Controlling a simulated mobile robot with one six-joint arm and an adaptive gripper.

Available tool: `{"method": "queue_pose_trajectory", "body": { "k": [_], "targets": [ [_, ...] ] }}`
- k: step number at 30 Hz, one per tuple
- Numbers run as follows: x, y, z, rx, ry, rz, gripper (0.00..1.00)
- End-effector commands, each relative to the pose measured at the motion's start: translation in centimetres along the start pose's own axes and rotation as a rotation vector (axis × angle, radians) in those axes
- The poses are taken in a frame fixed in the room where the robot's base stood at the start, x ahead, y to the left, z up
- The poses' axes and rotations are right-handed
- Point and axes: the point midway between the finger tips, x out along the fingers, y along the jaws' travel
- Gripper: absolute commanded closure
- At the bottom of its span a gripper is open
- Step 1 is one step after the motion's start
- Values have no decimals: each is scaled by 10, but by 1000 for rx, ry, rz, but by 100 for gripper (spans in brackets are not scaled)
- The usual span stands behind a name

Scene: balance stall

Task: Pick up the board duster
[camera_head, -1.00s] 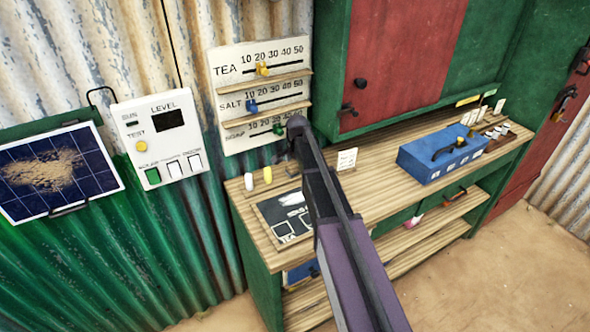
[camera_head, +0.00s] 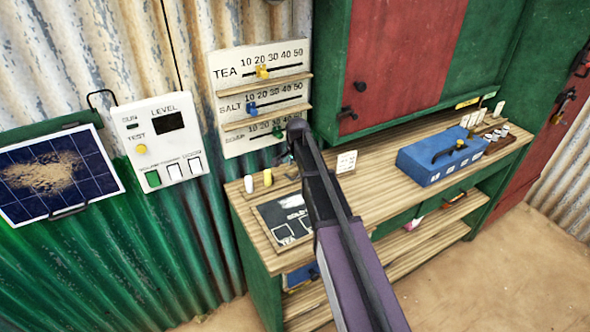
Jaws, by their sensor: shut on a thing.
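My arm reaches from the bottom of the head view to the counter. My gripper (camera_head: 291,160) is small and mostly hidden behind my own arm link, above the back of the counter by the chalks. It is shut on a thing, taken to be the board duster. The duster itself is hidden or too small to make out. A dark chalkboard (camera_head: 268,214) with white lettering lies on the counter under my arm, which covers its right part.
A white and a yellow chalk-like piece (camera_head: 267,177) stand at the counter's left end. A price card (camera_head: 346,161) and a blue box (camera_head: 440,160) stand farther right on the counter (camera_head: 385,190). A slider board (camera_head: 262,95) hangs behind my gripper. A shelf runs below.

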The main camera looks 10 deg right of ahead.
Motion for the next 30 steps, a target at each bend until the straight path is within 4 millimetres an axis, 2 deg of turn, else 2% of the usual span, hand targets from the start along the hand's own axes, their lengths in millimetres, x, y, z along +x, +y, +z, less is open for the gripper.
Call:
{"method": "queue_pose_trajectory", "body": {
  "k": [8,19,21,30],
  "targets": [
    [-10,-2,-1,0,0,0,92],
    [-40,-6,-4,0,0,0,92],
    [-41,12,10,-1,0,0,92],
    [-59,66,51,-1,0,0,92]
  ]
}}
